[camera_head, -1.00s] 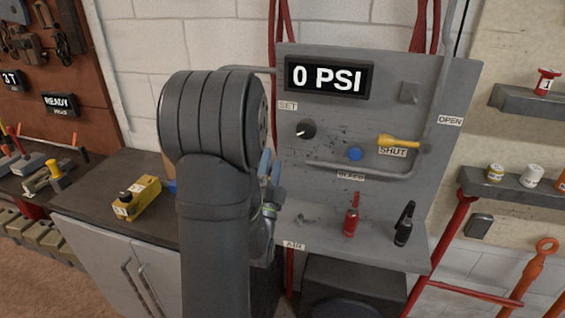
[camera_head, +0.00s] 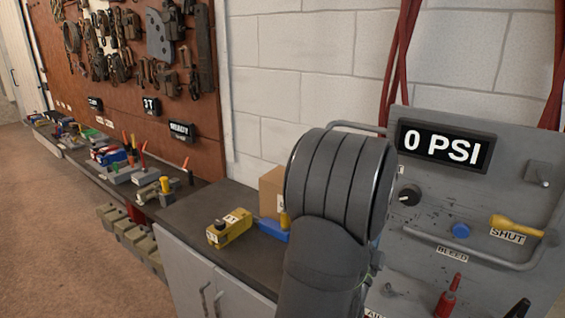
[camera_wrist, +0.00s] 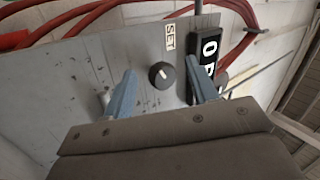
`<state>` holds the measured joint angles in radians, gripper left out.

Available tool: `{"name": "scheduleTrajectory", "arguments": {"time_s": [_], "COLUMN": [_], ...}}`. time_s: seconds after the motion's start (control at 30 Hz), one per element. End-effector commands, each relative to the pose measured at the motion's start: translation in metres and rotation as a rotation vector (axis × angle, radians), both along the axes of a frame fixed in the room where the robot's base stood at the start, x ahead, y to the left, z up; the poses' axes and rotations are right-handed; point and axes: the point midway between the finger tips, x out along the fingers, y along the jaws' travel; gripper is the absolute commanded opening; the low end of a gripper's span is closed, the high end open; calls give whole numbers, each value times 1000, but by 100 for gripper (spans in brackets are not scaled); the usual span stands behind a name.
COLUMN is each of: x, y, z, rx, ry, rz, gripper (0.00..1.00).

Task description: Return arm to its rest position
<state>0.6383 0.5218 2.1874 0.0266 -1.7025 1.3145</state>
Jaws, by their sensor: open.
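My gripper (camera_wrist: 161,92) shows in the wrist view as two blue fingers spread apart, with nothing between them. Beyond the gap is a black knob (camera_wrist: 162,75) on a grey panel, under a SET label. In the head view my arm's dark rounded links stand in front of the panel's left edge and hide the gripper. The grey panel (camera_head: 480,205) carries a display (camera_head: 445,147) reading 0 PSI, the same black knob (camera_head: 410,195), a blue button (camera_head: 461,230) and a yellow lever (camera_head: 515,225) beside a SHUT label.
A yellow block (camera_head: 230,227), a blue item (camera_head: 272,229) and a cardboard box (camera_head: 271,190) are on the dark counter (camera_head: 190,215) left of my arm. Red hoses (camera_wrist: 75,20) run along the panel's top. A brown tool board (camera_head: 110,70) hangs at the left.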

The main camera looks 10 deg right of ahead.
Motion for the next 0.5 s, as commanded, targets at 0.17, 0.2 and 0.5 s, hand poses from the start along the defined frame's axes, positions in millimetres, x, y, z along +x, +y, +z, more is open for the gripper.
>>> {"name": "scheduleTrajectory", "arguments": {"time_s": [0.17, 0.2, 0.5], "x": [23, 28, 55], "y": [15, 18, 35], "z": [-17, -20, -40], "rx": [2, 1, 0], "ry": [2, 2, 1], "rz": [4, 5, 1], "gripper": [53, 53, 53]}}
